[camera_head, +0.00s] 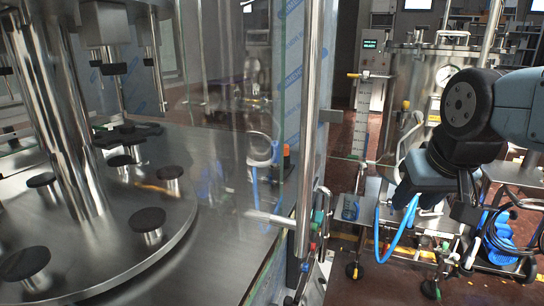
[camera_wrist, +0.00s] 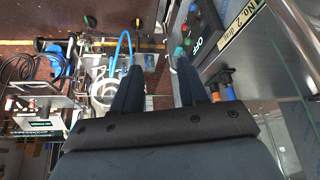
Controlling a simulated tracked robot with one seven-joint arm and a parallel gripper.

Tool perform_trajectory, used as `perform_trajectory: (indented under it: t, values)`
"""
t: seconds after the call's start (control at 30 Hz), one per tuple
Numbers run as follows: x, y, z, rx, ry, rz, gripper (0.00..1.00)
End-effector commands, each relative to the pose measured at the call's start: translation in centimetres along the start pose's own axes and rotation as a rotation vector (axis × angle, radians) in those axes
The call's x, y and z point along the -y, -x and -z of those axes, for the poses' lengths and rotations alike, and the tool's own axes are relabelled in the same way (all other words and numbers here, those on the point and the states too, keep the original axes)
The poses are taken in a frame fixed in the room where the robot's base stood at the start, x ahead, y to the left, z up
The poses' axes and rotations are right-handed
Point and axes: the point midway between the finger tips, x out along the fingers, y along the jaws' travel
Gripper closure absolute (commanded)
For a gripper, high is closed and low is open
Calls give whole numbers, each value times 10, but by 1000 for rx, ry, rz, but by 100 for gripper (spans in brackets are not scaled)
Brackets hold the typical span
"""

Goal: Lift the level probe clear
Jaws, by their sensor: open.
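I cannot pick out the level probe with certainty in either view. A thin upright rod with yellow fittings (camera_head: 357,75) stands beside the steel tank in the head view, but I cannot tell whether it is the probe. My gripper comes in from the right in the head view, in front of the tank, its fingertips hard to make out there. In the wrist view my gripper (camera_wrist: 157,88) has its two dark fingers spread apart, with nothing seen held between them. A blue hose (camera_wrist: 122,48) shows beyond the left finger; its contact cannot be judged.
A filler turntable (camera_head: 110,262) with several black-topped pedestals stands behind clear panels at left. A steel post and handle (camera_head: 270,219) edge it. The steel tank (camera_head: 425,75) stands at right.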

Motion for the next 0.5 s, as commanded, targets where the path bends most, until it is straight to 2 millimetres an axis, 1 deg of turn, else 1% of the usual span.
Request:
perform_trajectory:
  t: [0.23,0.37,0.43,0.5]
  values:
    - [0,0,0,0,0,0,57]
    - [0,-2,4,-6,2,0,45]
    - [1,-7,12,-23,8,1,38]
    - [9,-16,26,-53,16,2,35]
